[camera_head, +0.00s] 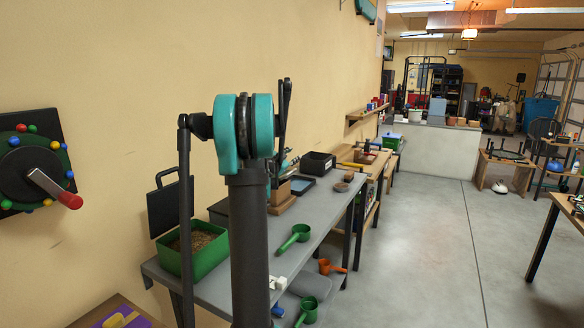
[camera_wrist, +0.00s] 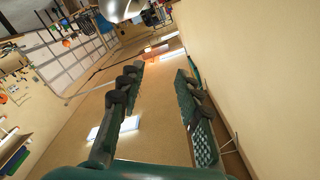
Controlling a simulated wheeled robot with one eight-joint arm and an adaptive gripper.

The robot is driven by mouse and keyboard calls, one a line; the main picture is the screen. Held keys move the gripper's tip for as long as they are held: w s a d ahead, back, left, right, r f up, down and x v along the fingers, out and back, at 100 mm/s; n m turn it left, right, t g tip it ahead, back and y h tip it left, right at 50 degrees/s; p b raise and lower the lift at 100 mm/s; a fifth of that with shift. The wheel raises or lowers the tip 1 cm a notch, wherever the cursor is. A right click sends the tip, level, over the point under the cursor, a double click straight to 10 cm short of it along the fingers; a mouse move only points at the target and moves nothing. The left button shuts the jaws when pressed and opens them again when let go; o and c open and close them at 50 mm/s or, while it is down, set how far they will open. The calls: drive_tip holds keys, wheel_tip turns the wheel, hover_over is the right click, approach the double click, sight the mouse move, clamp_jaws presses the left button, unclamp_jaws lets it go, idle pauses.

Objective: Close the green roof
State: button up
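I cannot tell for sure which thing is the green roof. A green box (camera_head: 208,258) with brown grainy contents stands on the near left of the grey bench in the head view, and its dark lid (camera_head: 171,207) stands raised at the back. A smaller green-topped thing (camera_head: 391,137) sits farther along the wall. A green item (camera_head: 367,10) is high on the wall, partly cut off. My gripper (camera_wrist: 158,70) is open and empty in the wrist view, with its fingers apart. It points at open room, away from the bench things.
The grey bench (camera_head: 330,207) runs along the wall, holding a green scoop (camera_head: 295,237) and a black tray (camera_head: 318,163). An orange scoop (camera_head: 331,267) lies lower. A round wall panel with a red-ended lever (camera_head: 67,198) is at left.

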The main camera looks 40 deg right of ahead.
drive_tip(key=shift+r, duration=1.2)
drive_tip(key=shift+a, duration=0.3)
drive_tip(key=c, duration=0.4)
drive_tip(key=a+n, duration=0.3)
drive_tip(key=a+f+n+g+y, duration=0.1)
drive_tip(key=a+n, duration=0.2)
drive_tip(key=a, duration=0.1)
drive_tip(key=a+n+g, duration=0.1)
drive_tip(key=a+n, duration=0.2)
drive_tip(key=a, duration=0.1)
drive_tip(key=shift+s+a+f+n, duration=0.2)
drive_tip(key=shift+s+n, duration=0.1)
drive_tip(key=shift+n, duration=0.1)
clamp_jaws()
drive_tip(key=n, duration=0.1)
hover_over(282, 177)
wheel_tip(282, 177, down, 2)
drive_tip(key=shift+f+g+y, duration=0.2)
drive_tip(key=shift+g+y, duration=0.1)
drive_tip(key=shift+y, duration=0.1)
drive_tip(key=shift+s+d+f, duration=0.2)
drive_tip(key=shift+s+f, duration=0.05)
drive_tip(key=shift+f, duration=0.35)
drive_tip(key=shift+s+d+f, duration=0.2)
drive_tip(key=shift+f, duration=0.45)
drive_tip(key=shift+s+d+f, duration=0.2)
drive_tip(key=shift+s+f, duration=0.05)
drive_tip(key=shift+f, duration=0.35)
